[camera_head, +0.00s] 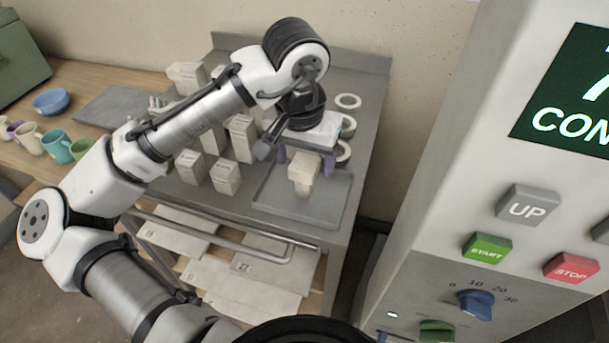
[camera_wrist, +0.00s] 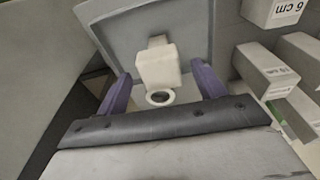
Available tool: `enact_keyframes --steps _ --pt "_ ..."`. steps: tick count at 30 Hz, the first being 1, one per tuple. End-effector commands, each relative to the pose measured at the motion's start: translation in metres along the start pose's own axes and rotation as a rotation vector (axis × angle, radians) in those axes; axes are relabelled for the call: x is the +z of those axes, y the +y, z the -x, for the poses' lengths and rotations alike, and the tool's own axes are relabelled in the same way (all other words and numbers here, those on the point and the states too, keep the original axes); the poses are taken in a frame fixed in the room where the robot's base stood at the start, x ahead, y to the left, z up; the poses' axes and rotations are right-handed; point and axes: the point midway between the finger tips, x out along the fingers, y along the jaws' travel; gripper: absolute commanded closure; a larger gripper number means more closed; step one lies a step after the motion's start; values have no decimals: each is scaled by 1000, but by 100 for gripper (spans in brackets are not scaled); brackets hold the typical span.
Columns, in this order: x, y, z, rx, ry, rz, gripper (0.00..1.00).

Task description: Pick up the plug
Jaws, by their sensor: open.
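The plug, seemingly the cream block (camera_head: 302,174) with a narrower end, is on a grey tray (camera_head: 268,190) on the metal cart. It also shows in the wrist view (camera_wrist: 158,68), in the gap between my fingers. My gripper (camera_head: 305,160) is open, its purple fingers on either side of the block. In the wrist view, my gripper (camera_wrist: 163,74) has visible space on both sides of the block. A pale ring (camera_wrist: 160,97) shows just below the block there. Whether the fingers touch the block or how high they are above the tray is unclear.
Several cream blocks (camera_head: 226,176) stand on the cart left of the tray; labelled ones (camera_wrist: 266,70) show right in the wrist view. White rings (camera_head: 348,101) lie behind. A control panel (camera_head: 480,200) stands at right. Mugs (camera_head: 57,147) and a blue bowl (camera_head: 51,102) are left.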

Motion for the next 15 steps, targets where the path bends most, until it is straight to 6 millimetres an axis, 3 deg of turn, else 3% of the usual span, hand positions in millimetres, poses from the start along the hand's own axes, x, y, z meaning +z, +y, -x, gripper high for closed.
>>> enact_keyframes --steps 15 --pt "4 -1 -53 0 1 -1 31"
